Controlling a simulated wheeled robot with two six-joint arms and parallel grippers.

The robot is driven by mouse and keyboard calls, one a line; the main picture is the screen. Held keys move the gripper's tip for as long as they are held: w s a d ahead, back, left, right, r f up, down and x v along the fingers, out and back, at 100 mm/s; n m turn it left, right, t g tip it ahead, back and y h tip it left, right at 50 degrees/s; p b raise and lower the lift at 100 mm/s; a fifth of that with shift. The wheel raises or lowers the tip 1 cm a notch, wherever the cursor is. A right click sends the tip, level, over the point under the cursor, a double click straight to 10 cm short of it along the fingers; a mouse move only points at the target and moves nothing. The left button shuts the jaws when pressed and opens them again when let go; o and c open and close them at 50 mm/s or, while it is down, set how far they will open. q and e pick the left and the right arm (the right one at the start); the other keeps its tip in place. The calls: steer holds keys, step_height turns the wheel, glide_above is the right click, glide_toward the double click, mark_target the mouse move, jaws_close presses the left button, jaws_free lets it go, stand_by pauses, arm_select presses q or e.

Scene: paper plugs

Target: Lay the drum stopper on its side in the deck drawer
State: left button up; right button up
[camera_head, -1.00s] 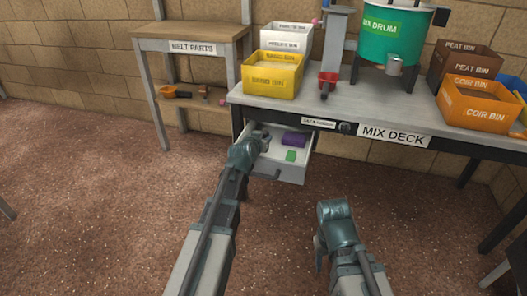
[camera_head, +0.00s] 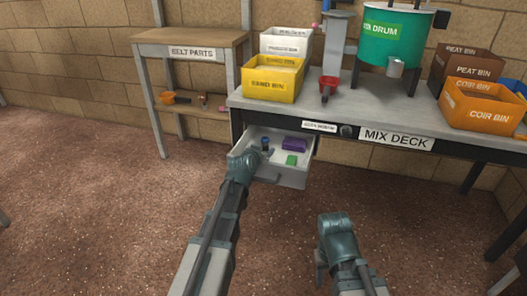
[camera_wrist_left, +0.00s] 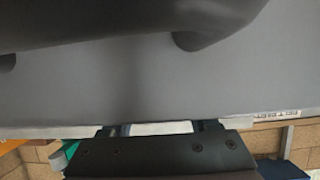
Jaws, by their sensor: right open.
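The deck drawer (camera_head: 290,179) is pulled out below the mix deck's left end. A small dark, bluish piece (camera_head: 265,143), perhaps the drum stopper, is in its back left part; I cannot tell whether it stands or lies. My left gripper (camera_head: 262,156) is at the drawer's front left, just nearer than that piece. In the left wrist view two dark finger shapes stand apart, with a plain grey surface behind and nothing seen between them. My right gripper (camera_head: 321,268) is open and empty over the floor, low and right of the drawer.
A purple block (camera_head: 295,145) and a green block (camera_head: 291,160) lie in the drawer's right part. On the deck stand a yellow bin (camera_head: 272,83), a red scoop (camera_head: 328,85), the green drum (camera_head: 390,42) and an orange bin (camera_head: 482,108). The belt parts table (camera_head: 180,38) is at left.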

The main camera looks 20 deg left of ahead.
arm_select(q)
steer(key=shift+r, duration=0.15)
steer(key=shift+s+r+p, duration=0.15)
steer(key=shift+s+p, duration=0.15)
steer(key=p+v, duration=0.4)
steer(key=v, duration=0.7)
steer(key=shift+s+r, duration=0.1)
steer(key=shift+s, duration=0.1)
